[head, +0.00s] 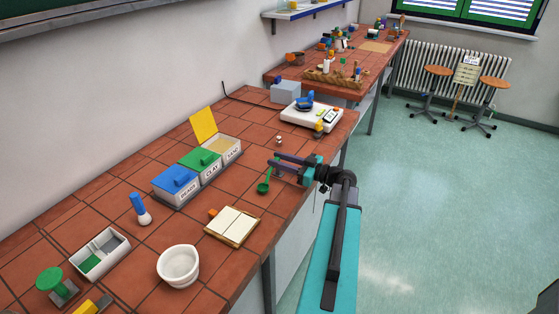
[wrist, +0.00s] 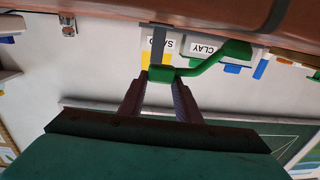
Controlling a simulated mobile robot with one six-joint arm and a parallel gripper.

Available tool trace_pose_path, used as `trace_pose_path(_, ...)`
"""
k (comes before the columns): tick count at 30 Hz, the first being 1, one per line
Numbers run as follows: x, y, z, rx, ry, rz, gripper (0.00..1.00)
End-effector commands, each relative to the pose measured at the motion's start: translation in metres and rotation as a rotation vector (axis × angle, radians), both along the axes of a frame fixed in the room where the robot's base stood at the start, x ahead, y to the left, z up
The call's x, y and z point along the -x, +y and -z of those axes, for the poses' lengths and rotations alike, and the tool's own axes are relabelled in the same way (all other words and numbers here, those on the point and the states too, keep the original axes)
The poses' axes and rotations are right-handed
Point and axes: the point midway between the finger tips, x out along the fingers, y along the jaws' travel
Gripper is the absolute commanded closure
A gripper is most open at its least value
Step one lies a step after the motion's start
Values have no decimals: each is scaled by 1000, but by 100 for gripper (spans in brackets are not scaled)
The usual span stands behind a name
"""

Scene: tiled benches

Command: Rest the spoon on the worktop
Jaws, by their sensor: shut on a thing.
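The green spoon (head: 264,187) is in the jaws of my gripper (head: 273,161), near the front edge of the tiled worktop (head: 190,231). In the head view it hangs down from the fingers with its bowl lowest, over the tiles. I cannot tell whether the bowl touches them. The wrist view is upside down; there the fingers (wrist: 161,82) are shut on the spoon's handle, and the spoon (wrist: 215,60) slants away from them towards the worktop.
Left of my gripper stand labelled boxes, including a green-lidded CLAY box (head: 201,166) and a blue-lidded one (head: 177,184). A white scale (head: 311,113) stands behind. Bare tiles lie around the spoon.

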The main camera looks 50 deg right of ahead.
Motion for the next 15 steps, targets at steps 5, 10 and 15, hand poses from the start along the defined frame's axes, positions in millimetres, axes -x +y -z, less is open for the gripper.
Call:
trace_pose_path(5,0,0,2,0,0,0,100)
trace_pose_path(10,0,0,3,0,0,0,68)
trace_pose_path(15,0,0,3,0,0,0,48)
